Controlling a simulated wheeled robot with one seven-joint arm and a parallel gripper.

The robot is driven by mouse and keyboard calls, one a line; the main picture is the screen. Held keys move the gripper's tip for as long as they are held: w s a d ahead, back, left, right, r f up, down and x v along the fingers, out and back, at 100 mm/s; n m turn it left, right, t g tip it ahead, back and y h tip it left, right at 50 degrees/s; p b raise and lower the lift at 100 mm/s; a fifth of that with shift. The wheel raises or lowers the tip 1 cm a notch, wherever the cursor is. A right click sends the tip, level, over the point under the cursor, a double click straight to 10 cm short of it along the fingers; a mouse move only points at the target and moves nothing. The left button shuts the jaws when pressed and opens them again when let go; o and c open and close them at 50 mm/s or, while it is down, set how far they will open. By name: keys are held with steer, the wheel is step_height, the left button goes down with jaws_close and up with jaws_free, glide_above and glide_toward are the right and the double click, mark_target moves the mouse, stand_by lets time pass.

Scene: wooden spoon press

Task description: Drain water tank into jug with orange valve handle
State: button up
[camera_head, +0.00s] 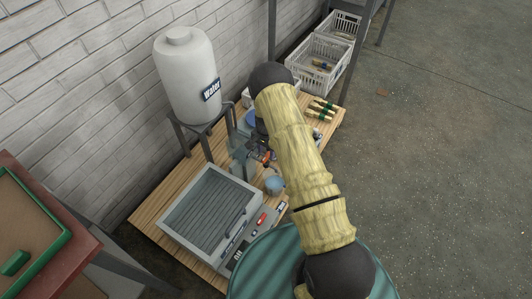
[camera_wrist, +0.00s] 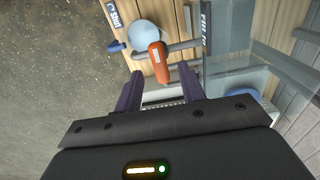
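The white water tank (camera_head: 188,78), labelled "Water", stands on a dark metal stand by the brick wall. The orange valve handle (camera_wrist: 157,58) shows in the wrist view on a grey pipe. My gripper (camera_wrist: 160,72) is open, one finger on each side of the handle, whose lower end lies between the fingertips; I cannot tell whether they touch. In the head view my gripper (camera_head: 264,155) is small and partly hidden by my arm. A clear, see-through container (camera_wrist: 232,82), perhaps the jug, is right of the fingers; its contents are unclear.
A pale blue round vessel (camera_wrist: 146,38) lies beyond the handle and also shows in the head view (camera_head: 274,184). A grey ribbed press or tray (camera_head: 207,214) sits on the wooden platform (camera_head: 152,208). White crates (camera_head: 318,64) stand behind.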

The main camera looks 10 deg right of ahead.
mark_target(266, 156)
step_height(266, 156, up, 15)
steer(key=p, duration=0.3)
stand_by(0.4)
steer(key=s+r+n+t, duration=0.1)
steer(key=s+r+n, duration=0.1)
steer(key=s+r, duration=0.4)
steer(key=s+r+n, duration=0.2)
steer(key=s+r, duration=0.1)
steer(key=r, duration=0.6)
steer(key=s+r+n+t, duration=0.1)
steer(key=s+r+n, duration=0.25)
steer(key=s, duration=0.45)
steer(key=s+r+n+t, duration=0.15)
steer(key=s+r, duration=0.25)
steer(key=s, duration=0.4)
step_height(266, 156, up, 29)
steer(key=p, duration=2.9)
steer(key=shift+a+r+g, duration=0.15)
steer(key=shift+r+g, duration=0.05)
steer(key=shift+g, duration=0.25)
steer(key=shift+s, duration=0.1)
